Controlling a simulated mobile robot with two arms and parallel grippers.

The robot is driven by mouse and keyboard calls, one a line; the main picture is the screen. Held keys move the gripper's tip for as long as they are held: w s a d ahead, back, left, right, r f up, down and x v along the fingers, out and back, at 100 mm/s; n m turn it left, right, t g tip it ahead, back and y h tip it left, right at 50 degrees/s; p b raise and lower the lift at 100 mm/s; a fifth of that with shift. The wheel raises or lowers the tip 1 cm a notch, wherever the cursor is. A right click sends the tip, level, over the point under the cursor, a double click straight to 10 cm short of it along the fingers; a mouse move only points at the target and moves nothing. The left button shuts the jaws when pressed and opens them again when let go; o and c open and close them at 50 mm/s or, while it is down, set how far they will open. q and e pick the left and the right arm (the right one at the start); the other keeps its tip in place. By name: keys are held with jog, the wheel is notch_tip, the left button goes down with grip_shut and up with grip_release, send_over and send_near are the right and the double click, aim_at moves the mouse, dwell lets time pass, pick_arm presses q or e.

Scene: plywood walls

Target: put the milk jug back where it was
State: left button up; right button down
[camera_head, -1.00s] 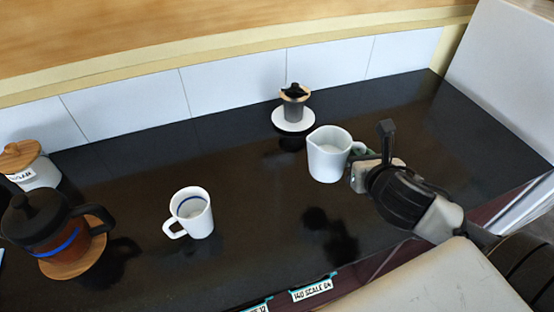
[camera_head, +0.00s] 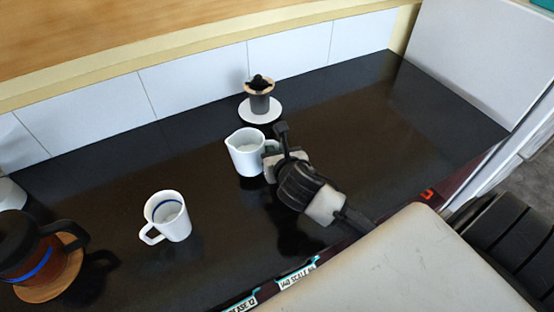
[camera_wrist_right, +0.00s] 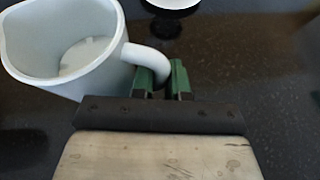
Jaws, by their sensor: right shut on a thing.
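The white milk jug (camera_head: 244,153) is near the middle of the dark counter in the head view, its spout to the left and its handle to the right. My left gripper is not in view.
A white mug (camera_head: 170,218) with a blue ring stands left of the jug. A French press (camera_head: 28,248) stands on a wooden coaster at the far left. The counter's right side is clear.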

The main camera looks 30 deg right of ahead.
jog(key=shift+f, duration=1.45)
jog(key=shift+f, duration=0.1)
jog(key=c, duration=1.1)
grip_release()
jog(key=shift+s, duration=0.15)
jog(key=v, duration=1.2)
jog(key=shift+b, duration=0.3)
